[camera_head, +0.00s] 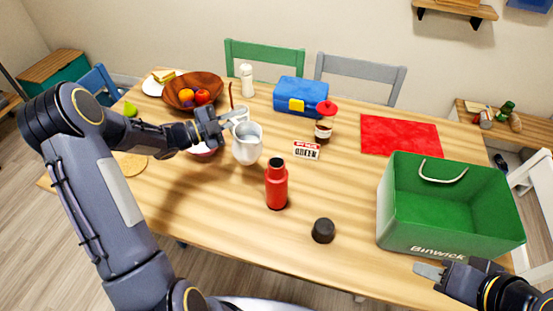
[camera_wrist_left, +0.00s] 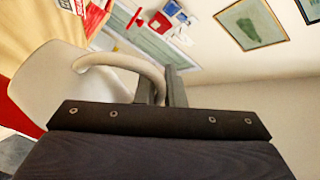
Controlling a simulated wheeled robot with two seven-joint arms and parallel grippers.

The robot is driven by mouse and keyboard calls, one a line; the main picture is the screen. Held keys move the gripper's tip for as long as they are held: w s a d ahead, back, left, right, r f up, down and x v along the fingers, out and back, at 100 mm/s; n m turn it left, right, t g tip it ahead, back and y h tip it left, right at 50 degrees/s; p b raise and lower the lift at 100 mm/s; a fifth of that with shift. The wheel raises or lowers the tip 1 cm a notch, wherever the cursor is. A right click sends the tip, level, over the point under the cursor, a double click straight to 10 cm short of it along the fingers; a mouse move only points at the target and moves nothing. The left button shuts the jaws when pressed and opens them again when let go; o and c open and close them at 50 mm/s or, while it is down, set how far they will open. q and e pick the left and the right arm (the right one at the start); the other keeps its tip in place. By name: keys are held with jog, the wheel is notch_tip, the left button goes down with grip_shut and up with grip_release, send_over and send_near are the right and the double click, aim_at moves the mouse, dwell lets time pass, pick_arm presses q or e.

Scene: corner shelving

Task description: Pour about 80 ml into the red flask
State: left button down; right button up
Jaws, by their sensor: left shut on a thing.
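The red flask (camera_head: 277,184) stands upright and open on the table. A black cap (camera_head: 323,230) sits on the table to its right and nearer the front edge. My left gripper (camera_head: 226,117) is shut on the handle of a white jug (camera_head: 247,146). The jug also shows in the left wrist view (camera_wrist_left: 48,82), with its handle between the fingers. The jug is behind and to the left of the flask, apart from it, and its contents are hidden. I cannot tell whether it touches the table. My right gripper (camera_head: 430,271) is by the green crate's front, its fingers partly hidden.
The green crate (camera_head: 450,235) fills the table's right end. A small sign (camera_head: 306,150), a red-lidded jar (camera_head: 325,127) and a blue lunchbox (camera_head: 300,92) stand behind the flask. A bowl of fruit (camera_head: 209,82) is at the back left. Table around the flask is clear.

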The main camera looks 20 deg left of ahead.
pick_arm(q)
jog(key=s+d+r+m+y+p, duration=0.2)
jog(key=d+r+m, duration=0.4)
jog(key=r, duration=0.3)
jog(key=shift+s+d+m+g+p, duration=0.4)
jog(key=shift+s+m+p, duration=0.3)
jog(key=shift+s, duration=0.45)
jog(key=shift+s+d+r+m, duration=0.2)
jog(key=shift+d+r+m, duration=0.05)
jog(key=shift+r+m, duration=0.05)
jog(key=shift+s+d+f+m+y+b, duration=0.2)
jog(key=shift+s+d+m+y+b, duration=0.15)
jog(key=shift+d+m+b, duration=0.35)
dwell(1.4)
jog(key=shift+s+d+r+m+y+b, duration=0.25)
jog(key=shift+s+d+r+m+b, duration=0.15)
jog(key=shift+m, duration=0.3)
dwell(2.2)
jog(key=shift+w+a+f+n+h+p, duration=0.35)
jog(key=shift+a+n, duration=0.25)
jog(key=shift+n, duration=0.2)
jog(key=shift+w+a+f+n+h+p, duration=0.3)
jog(key=shift+w+a+f+n, duration=0.2)
jog(key=shift+a+n, duration=0.25)
jog(key=shift+w+a+f+n+h+p, duration=0.3)
jog(key=shift+w+a+f+n, duration=0.15)
jog(key=shift+n, duration=0.4)
